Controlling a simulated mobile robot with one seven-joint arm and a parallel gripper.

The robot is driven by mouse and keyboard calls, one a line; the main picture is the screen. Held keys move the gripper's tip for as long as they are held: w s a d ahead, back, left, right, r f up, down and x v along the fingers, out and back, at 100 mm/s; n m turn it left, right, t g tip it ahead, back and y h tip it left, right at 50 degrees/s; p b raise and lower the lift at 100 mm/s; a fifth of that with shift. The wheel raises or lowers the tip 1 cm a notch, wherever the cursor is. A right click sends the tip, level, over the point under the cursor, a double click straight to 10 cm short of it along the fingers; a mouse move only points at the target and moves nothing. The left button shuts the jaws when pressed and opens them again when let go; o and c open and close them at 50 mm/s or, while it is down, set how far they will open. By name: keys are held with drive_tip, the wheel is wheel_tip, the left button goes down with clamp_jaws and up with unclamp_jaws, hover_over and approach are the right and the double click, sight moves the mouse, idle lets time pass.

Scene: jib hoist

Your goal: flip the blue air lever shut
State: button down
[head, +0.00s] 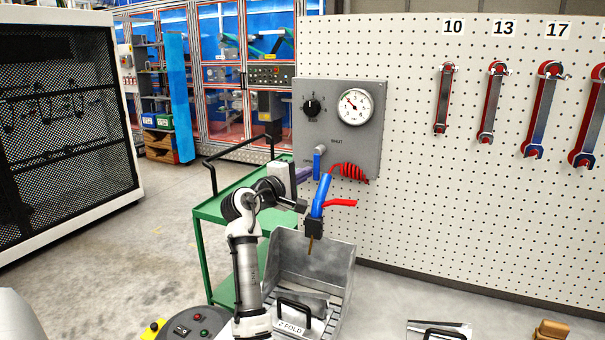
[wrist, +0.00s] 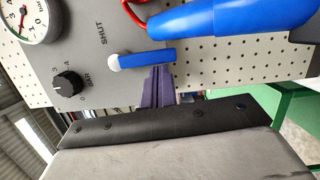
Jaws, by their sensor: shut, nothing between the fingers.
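The blue air lever (head: 317,165) hangs straight down from its grey pivot on the grey panel (head: 362,140), below and left of the word SHUT. In the wrist view the blue lever (wrist: 148,58) points right from its pale round pivot, away from the SHUT label. My gripper (head: 305,173) is at the lever's left side in the head view, partly behind my arm. In the wrist view its purple fingers (wrist: 157,72) are together and empty, with the tips right at the lever's edge. I cannot tell whether they touch it.
A blue air gun (head: 322,195) with a red trigger hangs right below the lever, near a red coiled hose (head: 349,171). The panel carries a gauge (head: 354,106) and a black knob (head: 311,107). A green cart (head: 212,212) and a grey metal bin (head: 340,262) stand below.

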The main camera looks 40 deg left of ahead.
sight(316, 179)
drive_tip(key=shift+d+f+n, duration=0.1)
drive_tip(key=shift+d+n, duration=0.1)
drive_tip(key=shift+n, duration=0.1)
drive_tip(key=shift+w, duration=0.1)
drive_tip(key=shift+w+d+f+p, duration=0.1)
drive_tip(key=shift+w+d+p, duration=0.05)
drive_tip(key=shift+d+p, duration=0.45)
drive_tip(key=shift+w+d+f+p, duration=0.15)
drive_tip(key=shift+d+p, duration=0.2)
drive_tip(key=shift+d, duration=0.4)
drive_tip(key=shift+d+r, duration=0.1)
drive_tip(key=shift+d, duration=0.05)
